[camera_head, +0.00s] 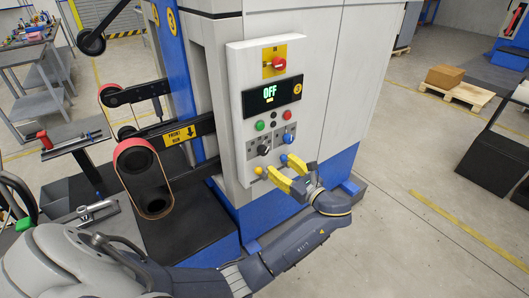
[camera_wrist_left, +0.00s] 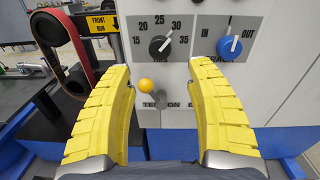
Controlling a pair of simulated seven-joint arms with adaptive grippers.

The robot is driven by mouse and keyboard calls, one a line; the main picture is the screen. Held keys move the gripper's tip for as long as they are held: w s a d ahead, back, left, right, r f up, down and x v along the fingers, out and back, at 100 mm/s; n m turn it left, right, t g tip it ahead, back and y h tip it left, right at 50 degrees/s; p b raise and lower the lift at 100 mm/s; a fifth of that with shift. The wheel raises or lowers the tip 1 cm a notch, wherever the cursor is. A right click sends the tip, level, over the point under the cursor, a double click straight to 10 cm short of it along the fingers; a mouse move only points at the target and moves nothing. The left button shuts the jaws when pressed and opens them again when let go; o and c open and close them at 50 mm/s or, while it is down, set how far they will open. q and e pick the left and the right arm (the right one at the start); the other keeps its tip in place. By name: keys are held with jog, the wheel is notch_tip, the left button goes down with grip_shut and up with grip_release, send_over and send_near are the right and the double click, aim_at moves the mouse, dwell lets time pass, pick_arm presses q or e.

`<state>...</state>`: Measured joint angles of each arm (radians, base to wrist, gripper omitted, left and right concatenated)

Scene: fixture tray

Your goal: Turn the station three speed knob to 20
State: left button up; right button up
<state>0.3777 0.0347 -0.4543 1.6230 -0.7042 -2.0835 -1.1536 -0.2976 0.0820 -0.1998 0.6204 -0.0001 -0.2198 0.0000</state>
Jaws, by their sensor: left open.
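The speed knob is black (camera_head: 264,150) and sits low on the light panel (camera_head: 243,90) of the station marked 3. In the left wrist view the knob (camera_wrist_left: 160,46) has a scale from 15 to 35 around it, and its white mark points up and right, near 30. My left gripper (camera_head: 279,165) is open and empty, just below and in front of the knob. Its two yellow fingers frame the wrist view (camera_wrist_left: 161,76), with the knob ahead between them, apart from both tips. My right gripper is not in view.
A blue IN/OUT knob (camera_wrist_left: 230,47) is right of the speed knob. A yellow ball (camera_wrist_left: 145,85) sticks out below, close to the left finger. A belt roller (camera_head: 144,175) stands left.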

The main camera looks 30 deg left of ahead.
aim_at(265, 153)
pick_arm(q)
jog(key=x, duration=0.9)
jog(key=shift+w+a, duration=0.15)
jog(key=shift+a, duration=0.25)
jog(key=shift+c, duration=0.3)
grip_shut()
